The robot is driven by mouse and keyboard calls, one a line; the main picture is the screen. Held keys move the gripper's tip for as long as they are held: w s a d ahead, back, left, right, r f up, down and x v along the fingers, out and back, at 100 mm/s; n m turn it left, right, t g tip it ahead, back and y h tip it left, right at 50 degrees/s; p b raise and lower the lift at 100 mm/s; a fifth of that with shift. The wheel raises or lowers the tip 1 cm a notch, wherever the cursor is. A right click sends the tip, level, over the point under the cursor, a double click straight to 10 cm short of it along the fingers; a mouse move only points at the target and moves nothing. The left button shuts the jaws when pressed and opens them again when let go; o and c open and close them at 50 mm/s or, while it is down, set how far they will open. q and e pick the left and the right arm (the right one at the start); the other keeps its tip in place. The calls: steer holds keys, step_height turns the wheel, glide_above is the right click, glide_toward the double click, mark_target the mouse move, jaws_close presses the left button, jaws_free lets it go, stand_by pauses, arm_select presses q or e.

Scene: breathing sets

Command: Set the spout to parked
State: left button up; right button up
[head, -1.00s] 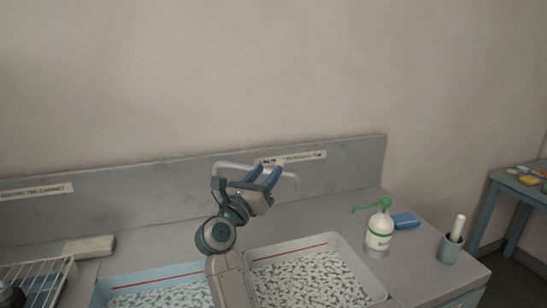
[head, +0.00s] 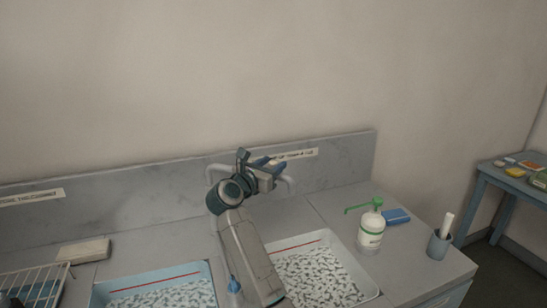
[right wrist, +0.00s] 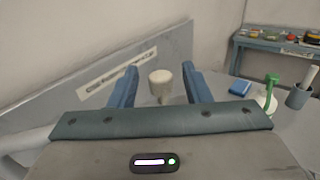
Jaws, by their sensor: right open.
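The spout (head: 291,184) is a pale grey pipe at the back of the counter, behind the two basins. My right gripper (head: 272,161) is in front of its middle and hides much of it; both bent ends show. In the right wrist view the fingers (right wrist: 161,88) are open, with a pale rounded piece (right wrist: 161,77), seemingly the spout's end, seen between them. I cannot tell whether either finger touches it. A pale pipe (right wrist: 22,141) also shows at the left there. My left gripper is not in view.
Basins with patterned bottoms, left (head: 205,270) and right (head: 370,286), lie below. A green-topped pump bottle (head: 371,232), blue block (head: 397,216) and grey cup (head: 438,245) stand right. A wire rack (head: 42,283) and pale block (head: 83,251) are left. A labelled backsplash (head: 345,165) rises behind.

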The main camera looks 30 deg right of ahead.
steer(key=shift+w+d, duration=0.25)
steer(key=shift+d, duration=0.3)
jaws_close()
